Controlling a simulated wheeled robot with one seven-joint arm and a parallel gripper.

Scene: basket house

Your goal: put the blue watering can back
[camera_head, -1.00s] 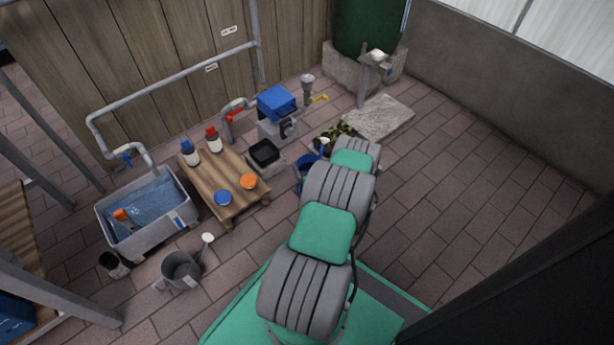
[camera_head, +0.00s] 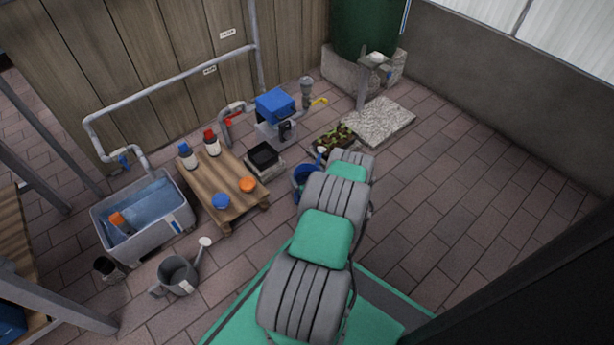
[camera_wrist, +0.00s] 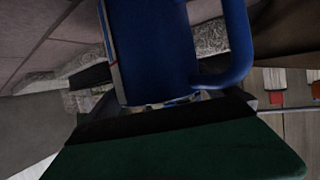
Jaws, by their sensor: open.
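The blue watering can (camera_head: 303,180) stands on the brick paving in front of the planter, partly hidden behind my arm in the head view. In the wrist view the blue can (camera_wrist: 155,50) fills the middle, very close, with its curved handle (camera_wrist: 240,45) at the right. My gripper (camera_wrist: 168,125) shows only as a dark green and black part along the bottom edge, overlapping the can's lower edge in the picture. It is open; its fingertips are not clear, and I cannot tell whether they touch the can. In the head view my arm hides the gripper.
A low wooden table (camera_head: 228,213) with bottles and lids stands left. Near it are a water tub (camera_head: 150,235), a grey watering can (camera_head: 178,273) and a blue-topped pump (camera_head: 275,107). A planter (camera_head: 333,140) and stone slab (camera_head: 380,122) lie behind the can. Paving at right is clear.

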